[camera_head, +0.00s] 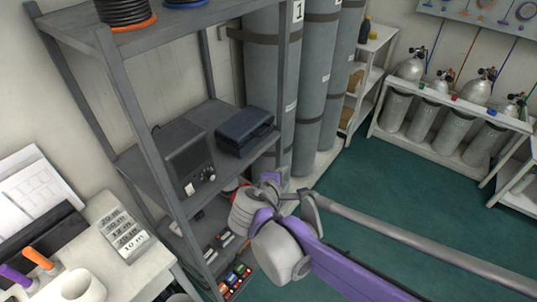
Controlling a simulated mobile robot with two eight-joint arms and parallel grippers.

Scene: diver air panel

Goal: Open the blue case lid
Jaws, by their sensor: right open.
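The blue case (244,131) is a dark blue box on the middle shelf of the grey rack, at the shelf's right end. Its lid looks shut, and a handle or latch shows on its front side. My right gripper (271,180) is open, below and to the right of the case and apart from it. My purple and grey right arm comes in from the lower right and partly hides the gripper's fingers. My left gripper is out of view.
A dark grey radio-like unit (182,158) stands left of the case. The grey rack post (283,95) rises close to the case's right end. Tall grey cylinders (312,90) stand behind. Small coloured items (236,281) lie on the lower shelf. Green floor (400,200) is open at the right.

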